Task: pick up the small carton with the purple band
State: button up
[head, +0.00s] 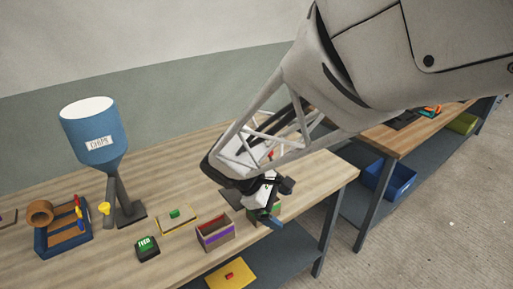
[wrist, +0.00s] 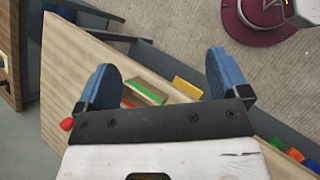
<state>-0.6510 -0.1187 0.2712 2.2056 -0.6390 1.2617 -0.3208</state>
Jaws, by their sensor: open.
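The small carton with the purple band (head: 215,232) stands upright on the wooden bench near its front edge, with a dark reddish top. My gripper (head: 267,208) is over the bench to the right of this carton, apart from it. It is open, with its blue fingers spread in the wrist view (wrist: 160,72). A different small box with a green top (wrist: 146,91) shows between and beyond the fingers; it is partly hidden behind my gripper in the head view. I cannot make out the purple-banded carton in the wrist view.
A black box with a green top (head: 147,247) and a yellow-edged tray (head: 175,219) lie left of the carton. A blue hopper (head: 93,130) and a blue rack (head: 63,236) stand farther left. A yellow item (head: 231,275) lies on the lower shelf.

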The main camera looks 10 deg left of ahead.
jog(key=a+f+n+t, duration=0.1)
jog(key=a+f+n, duration=0.1)
jog(key=a, duration=0.3)
jog(key=a+f+n+t+h, duration=0.1)
jog(key=a+f+n+t, duration=0.1)
jog(key=a, duration=0.3)
jog(key=a+f+n+t+h, duration=0.1)
jog(key=a+f+n, duration=0.1)
jog(key=a, duration=0.4)
jog(key=shift+s+f+n+t, duration=0.3)
jog(key=shift+s+f+n, duration=0.1)
jog(key=shift+f, duration=0.2)
jog(key=n+t, duration=0.2)
send_over(200, 238)
jog(key=f, duration=0.2)
jog(key=shift+s+d+f, duration=0.15)
jog(key=shift+s+f, duration=0.1)
jog(key=shift+f, duration=0.05)
jog(key=s+a+f+n+t, duration=0.2)
jog(key=s+a+f+n, duration=0.1)
jog(key=shift+s+a+f+y, duration=0.2)
jog(key=shift+a+f+y, duration=0.05)
jog(key=shift+y, duration=0.05)
jog(key=shift+x, duration=1.3)
jog(key=shift+w, duration=0.1)
jog(key=shift+x, duration=2.55)
jog(key=shift+w, duration=0.1)
